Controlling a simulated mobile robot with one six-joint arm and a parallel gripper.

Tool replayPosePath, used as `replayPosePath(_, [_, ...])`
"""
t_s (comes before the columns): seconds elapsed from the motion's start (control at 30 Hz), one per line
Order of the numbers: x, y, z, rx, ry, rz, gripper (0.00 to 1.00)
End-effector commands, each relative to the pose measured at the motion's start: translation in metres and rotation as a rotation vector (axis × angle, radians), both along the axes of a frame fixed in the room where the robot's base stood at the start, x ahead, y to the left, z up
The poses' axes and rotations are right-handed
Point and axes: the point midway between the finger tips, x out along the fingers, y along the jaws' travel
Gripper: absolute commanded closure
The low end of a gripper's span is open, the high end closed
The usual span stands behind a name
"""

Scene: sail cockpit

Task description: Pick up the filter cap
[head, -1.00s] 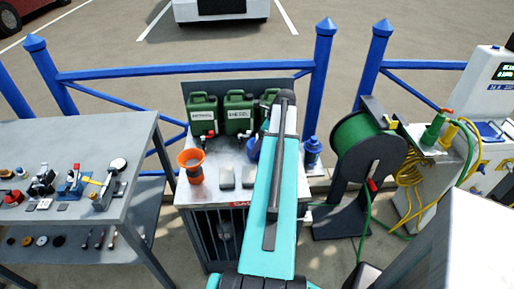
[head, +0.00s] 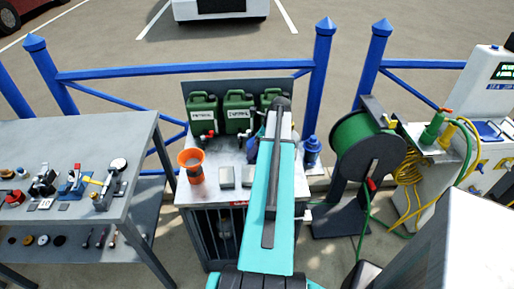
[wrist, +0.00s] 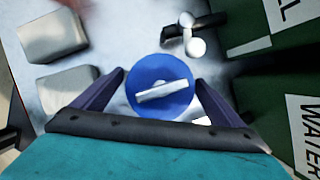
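A round blue cap with a white bar across its top, which I take to be the filter cap (wrist: 150,82), sits over the grey bench top in the wrist view. My gripper (wrist: 160,78) is open, with one dark finger on each side of the blue cap. Narrow gaps show between the fingers and the cap, and I cannot tell whether the tips touch it.
Green jerrycans (head: 238,112) with small taps stand at the back of the bench. A hose reel (head: 365,150) stands to the right, a tool table (head: 130,140) to the left.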

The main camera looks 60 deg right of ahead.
Motion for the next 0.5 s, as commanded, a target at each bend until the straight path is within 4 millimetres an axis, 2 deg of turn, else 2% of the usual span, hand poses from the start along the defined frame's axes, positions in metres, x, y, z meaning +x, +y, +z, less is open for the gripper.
replayPosePath(0.03, [0.0000,0.0000,0.0001,0.000,0.000,0.000,0.15])
replayPosePath(0.27, [0.0000,0.0000,0.0001,0.000,0.000,0.000,0.54])
replayPosePath(0.5, [0.0000,-0.0001,0.0004,0.000,0.000,0.000,0.56])
